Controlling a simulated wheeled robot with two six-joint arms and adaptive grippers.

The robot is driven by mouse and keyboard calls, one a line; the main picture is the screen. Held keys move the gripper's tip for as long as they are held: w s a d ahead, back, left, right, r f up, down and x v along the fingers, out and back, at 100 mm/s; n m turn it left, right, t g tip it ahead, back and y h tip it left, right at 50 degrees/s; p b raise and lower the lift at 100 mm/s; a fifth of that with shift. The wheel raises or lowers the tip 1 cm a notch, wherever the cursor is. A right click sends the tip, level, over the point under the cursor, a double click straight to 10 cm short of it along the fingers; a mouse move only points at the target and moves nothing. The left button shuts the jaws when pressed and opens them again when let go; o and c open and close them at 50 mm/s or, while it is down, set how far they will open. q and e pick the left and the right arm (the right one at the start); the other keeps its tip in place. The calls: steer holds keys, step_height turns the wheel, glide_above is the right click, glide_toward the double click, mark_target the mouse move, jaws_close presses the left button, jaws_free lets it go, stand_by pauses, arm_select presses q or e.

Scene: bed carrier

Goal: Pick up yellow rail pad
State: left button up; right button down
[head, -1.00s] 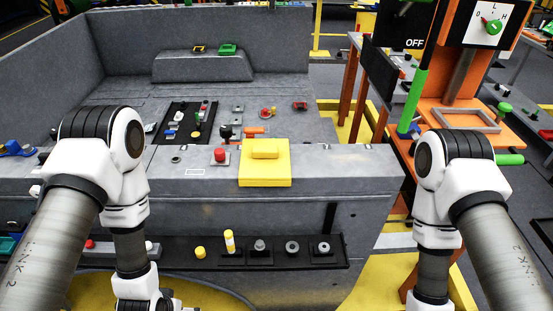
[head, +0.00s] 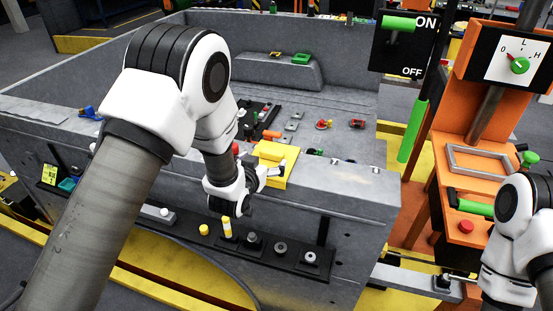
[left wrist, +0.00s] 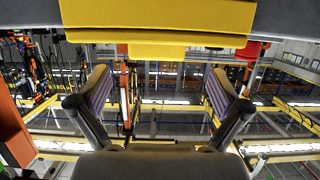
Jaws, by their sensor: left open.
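The yellow rail pad (head: 272,165) sits on the top of the bed's near side rail, with a raised block on it. My left gripper (head: 276,173) is at the pad's near side, just in front of it in the head view. In the left wrist view, the pad (left wrist: 155,22) fills the top of the picture, and the two fingers of the left gripper (left wrist: 158,88) stand wide apart below it. The gripper is open, with nothing between the fingers. Whether it touches the pad cannot be told.
A red button (head: 235,148) stands left of the pad, partly hidden by my left arm. Below the rail, a dark shelf (head: 265,254) holds several small knobs and a yellow cylinder (head: 226,228). An orange stand (head: 440,225) with switches stands at the right.

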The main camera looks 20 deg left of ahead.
mark_target(272, 152)
arm_select(q)
steer(key=w+p, duration=0.1)
steer(key=w, duration=0.1)
steer(key=w+p, duration=0.1)
steer(key=shift+w+d+r+p, duration=0.15)
steer(key=shift+w+d+p, duration=0.1)
steer(key=shift+w+p, duration=0.1)
steer(key=shift+w+d+f, duration=0.1)
steer(key=shift+w+f, duration=0.2)
steer(key=shift+w, duration=0.2)
steer(key=shift+w+d+f, duration=0.1)
steer(key=shift+w+f, duration=0.15)
steer(key=shift+w, duration=0.2)
steer(key=shift+w+a+f, duration=0.2)
steer(key=shift+f, duration=0.05)
steer(key=shift+s, duration=0.1)
steer(key=c, duration=0.9)
steer(key=shift+d+r, duration=0.1)
steer(key=c, duration=0.3)
steer(key=shift+c, duration=0.2)
